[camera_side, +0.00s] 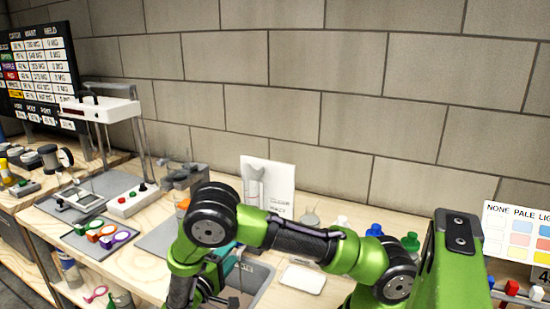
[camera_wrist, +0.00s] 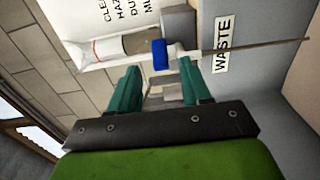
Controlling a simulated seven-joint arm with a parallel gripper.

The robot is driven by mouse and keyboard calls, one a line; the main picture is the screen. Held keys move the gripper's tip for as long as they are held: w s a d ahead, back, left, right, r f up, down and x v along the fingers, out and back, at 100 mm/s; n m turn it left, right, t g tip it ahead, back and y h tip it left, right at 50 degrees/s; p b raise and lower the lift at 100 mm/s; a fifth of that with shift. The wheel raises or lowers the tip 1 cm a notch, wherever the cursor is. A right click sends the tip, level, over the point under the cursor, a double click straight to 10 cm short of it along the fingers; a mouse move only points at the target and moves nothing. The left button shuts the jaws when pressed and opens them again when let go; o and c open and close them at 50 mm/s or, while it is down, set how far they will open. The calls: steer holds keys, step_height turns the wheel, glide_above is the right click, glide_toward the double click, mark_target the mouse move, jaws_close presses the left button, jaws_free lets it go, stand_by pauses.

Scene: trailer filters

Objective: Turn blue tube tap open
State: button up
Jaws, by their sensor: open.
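The blue tap (camera_wrist: 159,52) sits on a clear and grey tube (camera_wrist: 110,48) in the wrist view. A white fitting and a thin grey stem (camera_wrist: 255,47) extend right from it. My gripper (camera_wrist: 159,66) has two teal fingers spread apart, with the blue tap just beyond and between their tips. I cannot tell whether either finger touches it. In the side view my gripper (camera_side: 227,262) is low over the bench and largely hidden by my green arm; the tap cannot be made out there.
A WASTE label (camera_wrist: 221,45) is on a grey surface near the stem. A white sign (camera_side: 267,186) stands behind my arm. A grey tray (camera_side: 262,278), a white dish (camera_side: 303,279) and blue and green caps share the bench. Coloured rings (camera_side: 107,235) lie at left.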

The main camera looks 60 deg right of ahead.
steer(key=a, duration=1.3)
steer(key=s+d+r+m+t+y, duration=0.2)
steer(key=s+r+t+y, duration=0.1)
steer(key=s+r+y, duration=0.4)
steer(key=s+d+r+m+t+y, duration=0.2)
steer(key=s+r+t+y, duration=0.2)
steer(key=r+y, duration=0.9)
steer(key=shift+s+r, duration=0.8)
steer(key=shift+s, duration=0.65)
steer(key=shift+c, duration=0.2)
